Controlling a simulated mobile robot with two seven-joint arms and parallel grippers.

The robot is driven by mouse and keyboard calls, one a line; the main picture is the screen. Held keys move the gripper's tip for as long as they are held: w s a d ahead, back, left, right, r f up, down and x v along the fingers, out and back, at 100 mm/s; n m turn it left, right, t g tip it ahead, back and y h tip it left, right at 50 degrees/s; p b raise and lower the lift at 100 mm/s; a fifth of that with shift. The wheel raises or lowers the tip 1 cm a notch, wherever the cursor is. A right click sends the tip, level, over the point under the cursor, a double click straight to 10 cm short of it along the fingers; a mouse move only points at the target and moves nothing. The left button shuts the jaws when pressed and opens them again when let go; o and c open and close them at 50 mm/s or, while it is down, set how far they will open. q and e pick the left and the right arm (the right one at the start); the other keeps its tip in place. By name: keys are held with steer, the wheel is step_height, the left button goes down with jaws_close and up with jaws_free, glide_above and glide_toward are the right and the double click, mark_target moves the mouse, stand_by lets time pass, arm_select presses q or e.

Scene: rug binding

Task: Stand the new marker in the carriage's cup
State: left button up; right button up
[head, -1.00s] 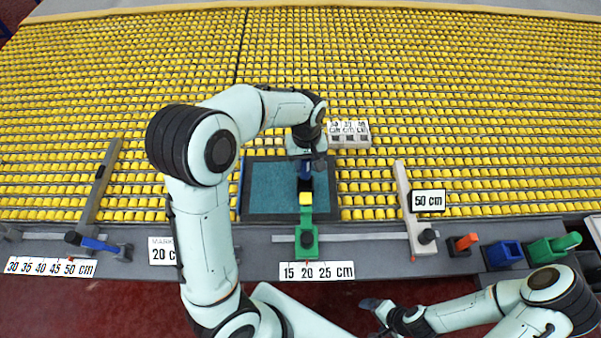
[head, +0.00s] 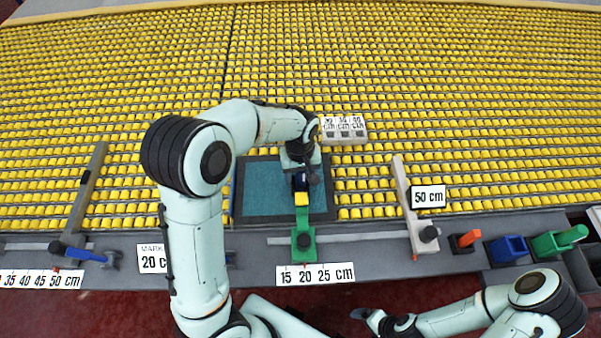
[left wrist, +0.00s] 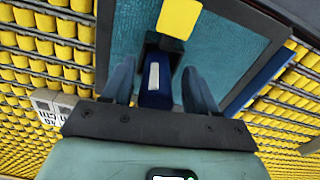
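The green carriage (head: 303,243) stands on the rail at the front edge, with a yellow block (head: 302,198) on its arm; the block also shows in the left wrist view (left wrist: 178,18). My left gripper (head: 300,182) is over the teal panel at the arm's far end. In the left wrist view its two fingers (left wrist: 158,88) stand apart, on either side of a dark blue piece (left wrist: 153,80) with a pale top strip. Gaps show on both sides. I cannot tell whether this piece is the cup or a marker. My right gripper (head: 368,318) is low, off the table front; its opening is unclear.
A teal panel (head: 265,187) with a dark border lies under the left gripper. A grey block with number labels (head: 344,130) is behind it. Orange (head: 465,240), blue (head: 507,249) and green (head: 556,240) items stand at right.

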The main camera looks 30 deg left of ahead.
arm_select(q)
steer(key=shift+w+r, duration=0.1)
steer(key=shift+r, duration=0.35)
step_height(320, 180, up, 11)
steer(key=shift+f+p, duration=0.2)
steer(key=shift+p, duration=0.45)
steer(key=shift+r, duration=0.45)
arm_select(e)
steer(key=shift+w+r, duration=0.85)
